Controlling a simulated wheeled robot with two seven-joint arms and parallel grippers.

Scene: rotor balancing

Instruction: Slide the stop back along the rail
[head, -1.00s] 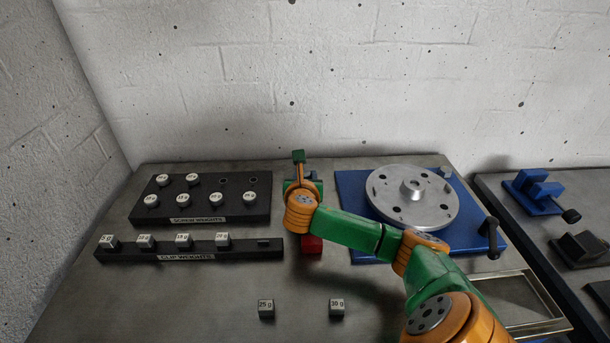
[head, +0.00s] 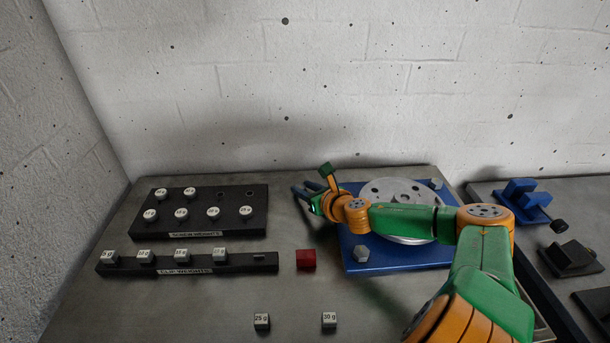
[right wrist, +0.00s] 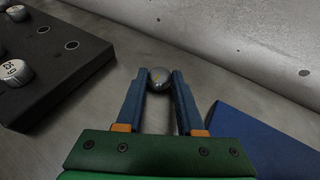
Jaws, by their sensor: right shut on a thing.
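My right gripper (head: 301,192) reaches in from the right over the back of the table, left of the blue plate (head: 353,231). In the right wrist view its two blue fingers (right wrist: 158,84) are closed on a round grey metal piece (right wrist: 158,77) at their tips. In the head view this piece cannot be made out at the fingers. I cannot clearly identify a stop or its rail. A blue block fixture (head: 525,193) with a dark knob stands on the right-hand table. My left gripper is not in view.
A silver rotor disc (head: 385,189) sits on the blue plate, partly hidden by my arm. The screw-weight rack (head: 190,233) and clip-weight rack (head: 240,262) stand at left. A red block (head: 306,259) and two loose weights (head: 262,321) (head: 329,320) lie in front.

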